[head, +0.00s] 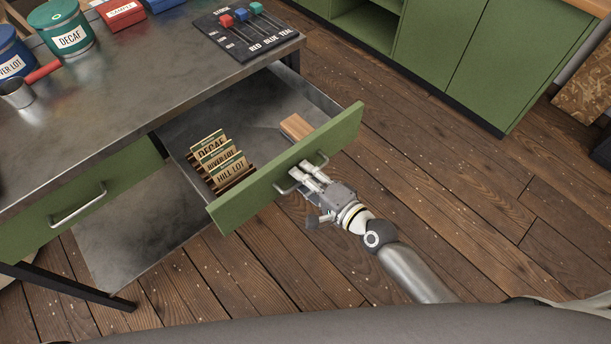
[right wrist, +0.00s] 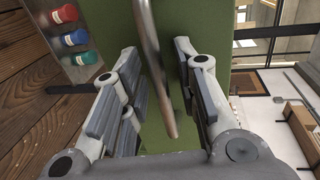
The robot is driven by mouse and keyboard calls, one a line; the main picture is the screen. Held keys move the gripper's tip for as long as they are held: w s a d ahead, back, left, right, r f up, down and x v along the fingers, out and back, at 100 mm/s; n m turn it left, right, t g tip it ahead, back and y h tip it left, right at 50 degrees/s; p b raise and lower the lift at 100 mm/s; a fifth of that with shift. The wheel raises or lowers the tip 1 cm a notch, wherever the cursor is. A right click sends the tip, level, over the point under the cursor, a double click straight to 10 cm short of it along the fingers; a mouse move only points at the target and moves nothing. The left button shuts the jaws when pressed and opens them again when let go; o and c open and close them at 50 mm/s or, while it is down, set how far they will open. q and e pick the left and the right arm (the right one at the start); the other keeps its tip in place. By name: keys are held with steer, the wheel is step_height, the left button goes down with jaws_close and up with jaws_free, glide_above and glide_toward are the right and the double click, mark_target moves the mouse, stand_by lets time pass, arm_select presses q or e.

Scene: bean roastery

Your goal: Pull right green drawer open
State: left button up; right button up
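The right green drawer (head: 243,204) stands well out from the metal table in the head view, its inside showing. Its bar handle (head: 321,161) is on the green front, partly hidden by my right gripper (head: 303,168). In the right wrist view the handle (right wrist: 154,60) runs between the two fingers of the right gripper (right wrist: 158,56), with gaps visible on both sides. The fingers are open around the handle, not clamped on it. The green drawer front (right wrist: 222,52) lies behind them. My left gripper is in neither view.
The drawer holds a rack of labelled cards (head: 220,163) and a wooden block (head: 296,127). The left green drawer (head: 90,195) is shut. Tins (head: 62,28), a scoop (head: 18,94) and a slider panel (head: 243,28) stand on the table. Green cabinets (head: 440,45) are behind; wooden floor is clear at right.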

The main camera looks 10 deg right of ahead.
steer(key=v, duration=1.2)
stand_by(0.5)
steer(key=s+d+f+n+g+h, duration=0.15)
steer(key=d+f, duration=0.25)
steer(key=f, duration=0.6)
steer(key=s+d+f+n+g+h, duration=0.1)
steer(key=s+d+f+n+h, duration=0.2)
steer(key=f, duration=0.6)
steer(key=s+d+f+n+g+h, duration=0.15)
steer(key=d+f, duration=0.35)
steer(key=f, duration=0.5)
steer(key=s+f+n+g+h, duration=0.1)
steer(key=s+f+n+g, duration=0.2)
steer(key=s+f, duration=0.5)
steer(key=s+f+n+g+h, duration=0.2)
steer(key=s+f, duration=0.6)
steer(key=s, duration=0.8)
steer(key=n+g, duration=0.2)
steer(key=shift+s+d+g+p, duration=0.2)
steer(key=shift+g+p, duration=0.1)
steer(key=shift+p, duration=0.05)
